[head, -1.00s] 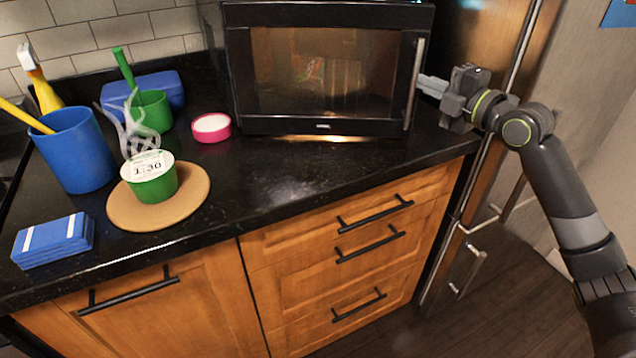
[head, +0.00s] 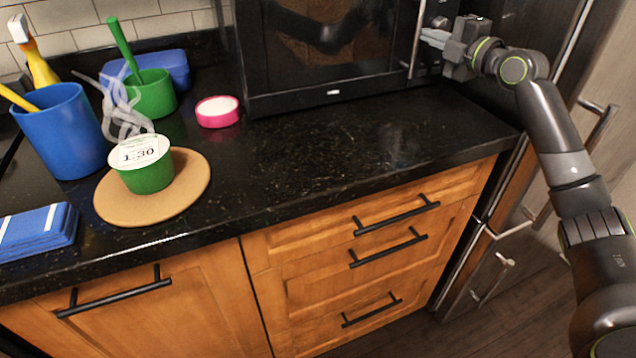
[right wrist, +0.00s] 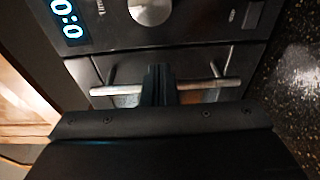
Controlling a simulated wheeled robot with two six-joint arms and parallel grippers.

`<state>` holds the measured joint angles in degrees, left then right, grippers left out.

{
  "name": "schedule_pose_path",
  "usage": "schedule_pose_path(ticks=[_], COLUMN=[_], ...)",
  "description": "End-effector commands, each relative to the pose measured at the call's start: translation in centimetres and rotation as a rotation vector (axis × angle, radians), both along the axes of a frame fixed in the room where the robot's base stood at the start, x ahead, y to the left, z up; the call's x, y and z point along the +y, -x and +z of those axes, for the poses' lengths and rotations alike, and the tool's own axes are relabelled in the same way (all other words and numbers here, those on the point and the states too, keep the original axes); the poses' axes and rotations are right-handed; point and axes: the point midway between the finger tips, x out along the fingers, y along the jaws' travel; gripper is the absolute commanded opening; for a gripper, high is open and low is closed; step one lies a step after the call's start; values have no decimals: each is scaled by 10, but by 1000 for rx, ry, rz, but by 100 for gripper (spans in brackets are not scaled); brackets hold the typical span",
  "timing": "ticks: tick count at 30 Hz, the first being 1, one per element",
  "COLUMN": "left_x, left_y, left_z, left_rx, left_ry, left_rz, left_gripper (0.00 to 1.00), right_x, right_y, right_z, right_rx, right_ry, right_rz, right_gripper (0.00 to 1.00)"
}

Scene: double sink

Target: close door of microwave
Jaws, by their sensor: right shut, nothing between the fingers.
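The black microwave (head: 255,85) stands at the back of the counter, its top cut off in the head view. Its dark glass door (head: 325,45) looks flush or nearly flush with the front; a small gap cannot be ruled out. The upright metal handle (head: 416,40) is at the door's right edge. My right gripper (head: 433,38) is shut and empty, beside the handle in front of the control panel. In the right wrist view the shut fingers (right wrist: 158,82) overlap the handle bar (right wrist: 205,86); contact is unclear. The knob (right wrist: 150,10) and lit display (right wrist: 68,18) show there. My left gripper is out of view.
A green cup (head: 150,178) with a white lid sits on a round tan board (head: 190,195). A pink-rimmed dish (head: 218,112), blue cup (head: 62,130) and green mug (head: 152,95) stand left. The counter before the microwave is clear. A refrigerator (head: 530,90) stands at right.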

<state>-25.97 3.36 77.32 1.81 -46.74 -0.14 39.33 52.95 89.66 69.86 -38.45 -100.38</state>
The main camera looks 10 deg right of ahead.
Motion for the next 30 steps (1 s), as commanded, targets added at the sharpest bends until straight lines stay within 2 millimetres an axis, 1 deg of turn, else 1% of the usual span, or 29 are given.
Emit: schedule_pose_path(ticks=[22, 26, 30], left_x=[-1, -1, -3], left_y=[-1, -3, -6], left_z=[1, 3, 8], left_rx=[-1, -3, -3], left_ry=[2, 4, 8], left_rz=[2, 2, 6], left_gripper=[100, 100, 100], right_x=[-2, -6, -12], right_y=[1, 11, 30], right_z=[0, -1, -2], right_rx=[1, 0, 3], right_ry=[1, 4, 7], right_rz=[-3, -4, -4], right_gripper=[0, 0, 0])
